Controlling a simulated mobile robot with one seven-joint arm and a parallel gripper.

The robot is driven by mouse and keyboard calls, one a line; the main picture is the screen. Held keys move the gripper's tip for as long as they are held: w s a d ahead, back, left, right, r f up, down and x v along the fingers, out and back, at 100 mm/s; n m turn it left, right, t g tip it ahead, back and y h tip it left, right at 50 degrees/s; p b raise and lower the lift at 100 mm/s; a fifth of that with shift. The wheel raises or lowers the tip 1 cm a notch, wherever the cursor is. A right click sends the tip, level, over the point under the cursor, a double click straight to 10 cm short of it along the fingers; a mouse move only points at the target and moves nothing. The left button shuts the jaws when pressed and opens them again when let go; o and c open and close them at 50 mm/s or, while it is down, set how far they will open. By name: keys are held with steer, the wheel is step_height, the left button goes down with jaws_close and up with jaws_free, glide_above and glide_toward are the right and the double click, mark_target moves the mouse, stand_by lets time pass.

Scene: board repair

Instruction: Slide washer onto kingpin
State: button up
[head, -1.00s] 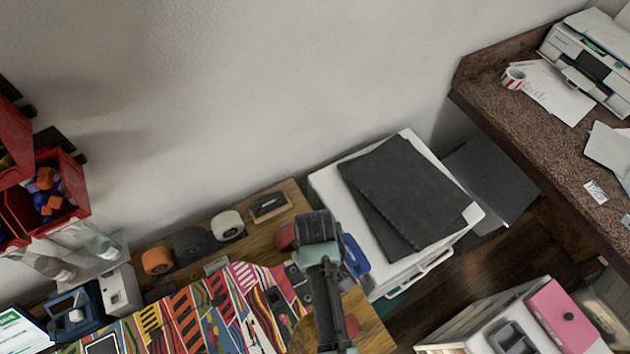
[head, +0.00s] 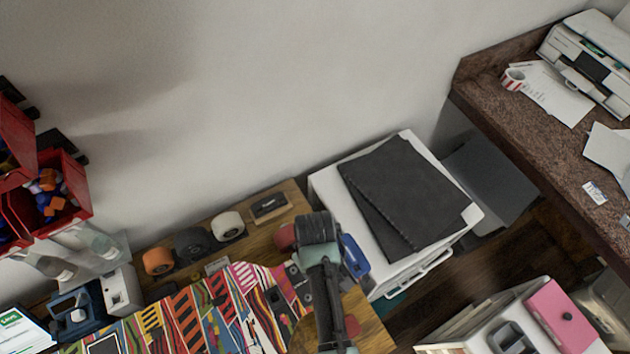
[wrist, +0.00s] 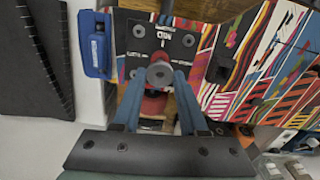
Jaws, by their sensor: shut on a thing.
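In the wrist view, my gripper (wrist: 161,79) has its two blue fingers closing in on a grey round washer (wrist: 160,74) at their tips. The washer is over the skateboard truck, whose black baseplate (wrist: 153,42) with round bolt heads is fixed to the colourful skateboard deck (wrist: 258,62). A red part (wrist: 154,104) shows below the washer between the fingers. The kingpin cannot be made out; the washer and fingers cover that spot, so I cannot tell whether the washer is around it. In the head view, my arm hides the fingertips and washer above the deck (head: 215,320).
A blue object (head: 354,256) lies just right of my arm. Orange (head: 158,261), dark (head: 192,243) and white (head: 228,226) wheels stand along the wooden bench's back edge. A white cabinet (head: 330,190) with black sheets is at the right. Red bins (head: 70,180) hang at the left.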

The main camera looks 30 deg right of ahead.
stand_by(0.4)
steer(key=shift+f+b, duration=0.5)
steer(key=shift+f, duration=0.35)
steer(key=shift+f+p, duration=0.1)
steer(key=shift+p, duration=0.2)
stand_by(0.9)
steer(key=shift+f+b, duration=0.4)
steer(key=shift+f, duration=0.25)
steer(key=shift+p, duration=0.35)
stand_by(0.5)
stand_by(0.4)
steer(key=shift+f, duration=0.3)
steer(key=shift+f, duration=0.15)
stand_by(1.5)
